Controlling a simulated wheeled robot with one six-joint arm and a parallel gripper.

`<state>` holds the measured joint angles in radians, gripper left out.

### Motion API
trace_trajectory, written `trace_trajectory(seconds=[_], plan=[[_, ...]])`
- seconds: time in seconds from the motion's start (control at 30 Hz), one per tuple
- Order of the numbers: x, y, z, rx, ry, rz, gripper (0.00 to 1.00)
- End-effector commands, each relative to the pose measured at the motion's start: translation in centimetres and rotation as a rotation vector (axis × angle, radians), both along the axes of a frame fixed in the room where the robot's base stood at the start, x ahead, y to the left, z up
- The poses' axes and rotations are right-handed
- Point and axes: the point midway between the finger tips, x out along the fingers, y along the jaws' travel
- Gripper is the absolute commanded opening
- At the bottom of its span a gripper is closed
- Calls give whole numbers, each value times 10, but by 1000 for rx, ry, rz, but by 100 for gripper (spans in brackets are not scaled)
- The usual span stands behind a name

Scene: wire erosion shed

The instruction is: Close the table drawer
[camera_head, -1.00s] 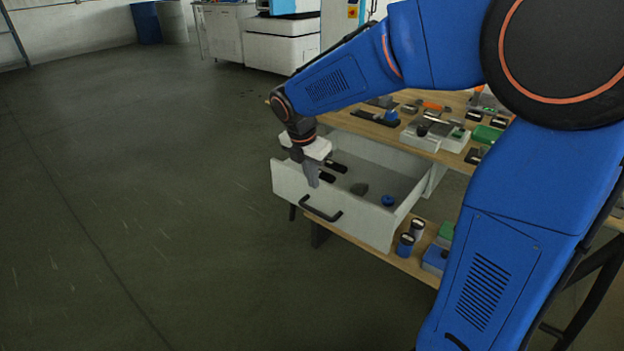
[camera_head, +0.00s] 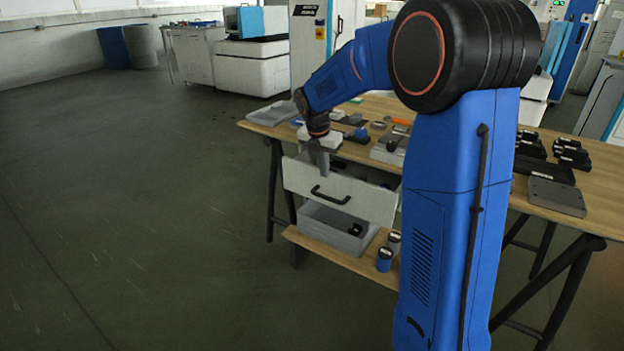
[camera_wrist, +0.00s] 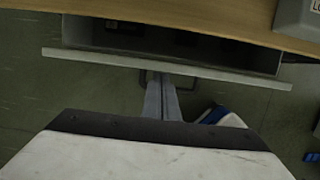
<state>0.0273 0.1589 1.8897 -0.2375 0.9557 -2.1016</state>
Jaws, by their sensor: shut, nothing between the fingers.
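The table drawer (camera_head: 362,194) has a pale front with a dark handle (camera_head: 330,197), under the wooden tabletop. It stands partly open: the wrist view shows its top edge (camera_wrist: 220,74) with a narrow strip of dark interior between it and the tabletop edge. My gripper (camera_head: 322,168) is shut and empty, pointing down at the upper part of the drawer front. In the wrist view its fingers (camera_wrist: 163,98) lie on the outer side of the front, close against it above the handle. I cannot tell whether they touch. The drawer's contents are mostly hidden.
The tabletop (camera_head: 545,160) carries trays, blocks and tools. A lower shelf (camera_head: 330,249) holds a grey bin (camera_head: 325,224) and small cylinders (camera_head: 385,259). Black trestle legs stand at the right. The floor to the left is clear.

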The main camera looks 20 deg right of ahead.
Motion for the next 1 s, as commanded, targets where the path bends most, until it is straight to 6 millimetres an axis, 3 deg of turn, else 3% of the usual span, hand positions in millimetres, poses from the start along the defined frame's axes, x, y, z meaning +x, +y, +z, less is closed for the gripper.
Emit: trace_trajectory(seconds=[0.2, 0.4, 1.0], plan=[[20, -28, 0, 0, 0, -1, 0], [28, -38, 0, 0, -1, 0, 0], [29, -36, 0, 0, -1, 1, 0]])
